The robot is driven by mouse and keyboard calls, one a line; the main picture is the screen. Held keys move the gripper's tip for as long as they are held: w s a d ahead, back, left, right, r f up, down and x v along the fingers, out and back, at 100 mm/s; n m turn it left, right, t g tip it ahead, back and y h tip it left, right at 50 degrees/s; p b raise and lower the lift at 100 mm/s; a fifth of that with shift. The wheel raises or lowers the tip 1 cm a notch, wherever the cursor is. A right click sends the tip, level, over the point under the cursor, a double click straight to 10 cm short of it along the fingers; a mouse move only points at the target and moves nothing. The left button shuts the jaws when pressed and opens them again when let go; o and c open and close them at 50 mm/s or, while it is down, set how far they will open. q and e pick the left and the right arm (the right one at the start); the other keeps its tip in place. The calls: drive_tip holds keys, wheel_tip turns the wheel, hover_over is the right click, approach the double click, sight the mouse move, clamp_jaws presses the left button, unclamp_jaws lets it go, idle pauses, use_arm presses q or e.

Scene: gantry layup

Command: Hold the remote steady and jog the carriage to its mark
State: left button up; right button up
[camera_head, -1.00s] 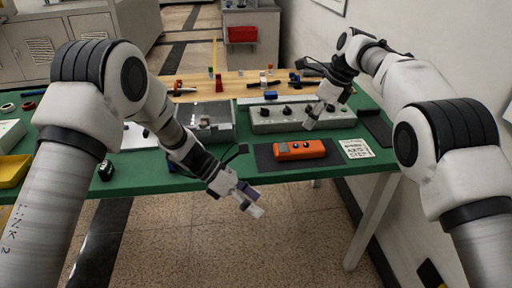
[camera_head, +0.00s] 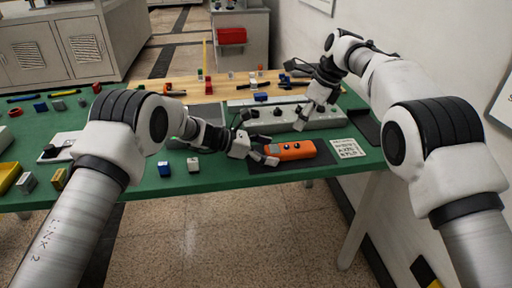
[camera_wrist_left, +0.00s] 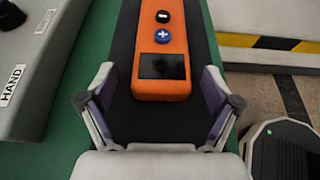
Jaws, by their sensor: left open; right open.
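The orange remote (camera_head: 291,150) lies on a dark mat (camera_head: 262,168) near the front edge of the green table. My left gripper (camera_head: 270,155) is open at the left end of the remote. In the left wrist view the remote (camera_wrist_left: 163,50) shows a black button, a blue plus button and a dark screen, and its near end lies between the spread fingers of my left gripper (camera_wrist_left: 160,105), not gripped. My right gripper (camera_head: 301,125) is open and empty above the grey control box (camera_head: 322,118) behind the remote. The carriage cannot be told clearly from the other items.
A white card with printed text (camera_head: 347,148) lies right of the remote. A blue block (camera_head: 164,169) and a grey block (camera_head: 193,165) stand left of the mat. A wooden board (camera_head: 180,88) with small items lies at the back. Another robot part or object shows dark at the wrist view's lower right.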

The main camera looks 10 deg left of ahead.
use_arm(q)
drive_tip(key=shift+d, duration=0.35)
use_arm(e)
drive_tip(key=shift+s+r, duration=0.1)
use_arm(q)
drive_tip(key=shift+f, duration=0.1)
drive_tip(key=c, duration=1.5)
use_arm(e)
clamp_jaws()
